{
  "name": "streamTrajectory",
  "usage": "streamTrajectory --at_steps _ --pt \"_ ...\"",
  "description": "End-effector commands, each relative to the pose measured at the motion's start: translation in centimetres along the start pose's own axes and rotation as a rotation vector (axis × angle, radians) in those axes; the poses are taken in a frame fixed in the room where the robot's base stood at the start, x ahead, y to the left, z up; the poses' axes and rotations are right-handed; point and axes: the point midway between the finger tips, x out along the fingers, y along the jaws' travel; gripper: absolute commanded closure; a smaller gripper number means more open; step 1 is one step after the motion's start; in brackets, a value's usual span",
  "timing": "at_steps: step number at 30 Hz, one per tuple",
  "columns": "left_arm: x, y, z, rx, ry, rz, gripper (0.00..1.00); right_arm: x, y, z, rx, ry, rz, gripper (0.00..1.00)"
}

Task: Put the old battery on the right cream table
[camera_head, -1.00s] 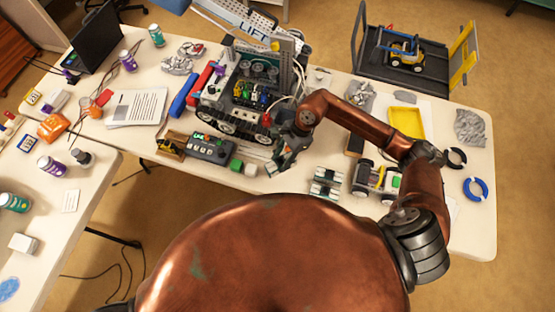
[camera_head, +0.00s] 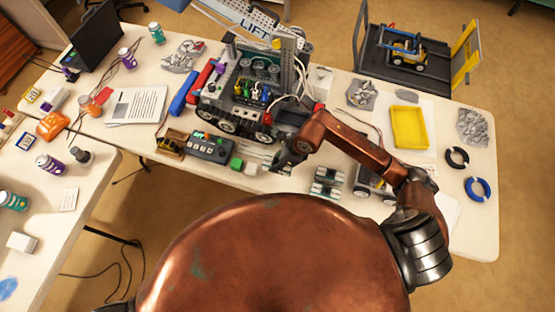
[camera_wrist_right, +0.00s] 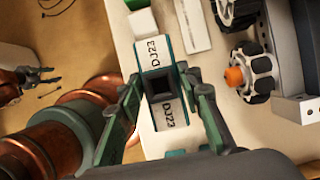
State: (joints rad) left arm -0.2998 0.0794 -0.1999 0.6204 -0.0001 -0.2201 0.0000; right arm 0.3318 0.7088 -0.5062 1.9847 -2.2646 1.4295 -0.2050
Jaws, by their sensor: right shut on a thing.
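My right gripper (camera_head: 282,164) is over the front edge area of the long cream table at the right (camera_head: 475,225), in front of the tracked robot. In the right wrist view it (camera_wrist_right: 164,105) is shut on the old battery (camera_wrist_right: 156,55), a white block with teal edges, "DJ23" labels and a dark square in the middle. The head view mostly hides the battery behind the gripper. Whether it touches the table is unclear. My left gripper (camera_wrist_right: 38,76) shows small at the left of the right wrist view, fingers apart and empty, away from the table.
The tracked robot (camera_head: 240,95) stands behind my gripper. A grey control box (camera_head: 211,147) and a green block (camera_head: 236,163) are left of it; teal-and-white modules (camera_head: 327,183) are right. A yellow tray (camera_head: 409,127) lies farther right. Another cream table (camera_head: 95,195) stands at the left.

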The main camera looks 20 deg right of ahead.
Motion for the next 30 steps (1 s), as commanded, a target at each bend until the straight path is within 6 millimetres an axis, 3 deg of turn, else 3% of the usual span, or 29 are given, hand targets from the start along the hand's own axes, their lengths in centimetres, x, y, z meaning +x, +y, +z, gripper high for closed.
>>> streamTrajectory --at_steps 15,30 --pt "3.9 0.2 1.1 0.000 -0.013 0.001 0.62 5.3 0.0 -2.1 0.000 -0.003 0.002 1.00" --pt "4.3 0.2 1.3 0.001 -0.015 0.001 0.62 6.0 0.0 -2.4 -0.002 -0.003 0.000 1.00"
